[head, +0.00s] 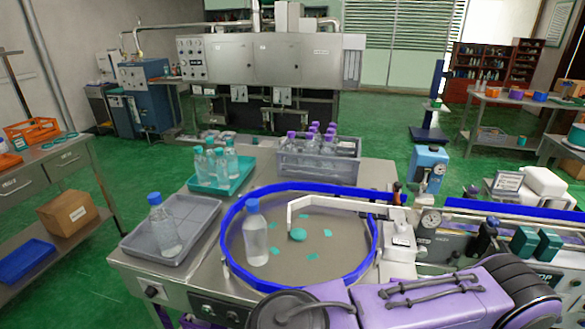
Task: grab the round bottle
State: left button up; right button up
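A clear bottle with a blue cap (256,238) stands upright on the round turntable (330,262), inside its blue rim near the left side. It looks round in section. A second clear bottle with a blue cap (164,230) stands in the grey tray (200,215) to the left, leaning slightly. Its cross-section is hard to tell. My purple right arm crosses the bottom right, its near end cut off by the lower frame edge, so its gripper does not show. My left arm and gripper are out of view.
A teal tray (243,178) holds several teal-capped bottles. A grey crate (290,160) behind the turntable holds several purple-capped bottles. A metal guide arm (345,203) reaches over the turntable, with small teal pieces (312,284) below. Machinery and a blue-edged conveyor (500,208) fill the right.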

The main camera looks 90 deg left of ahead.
aim_at(162, 221)
jog(key=k, duration=1.85)
jog(key=u, duration=0.85)
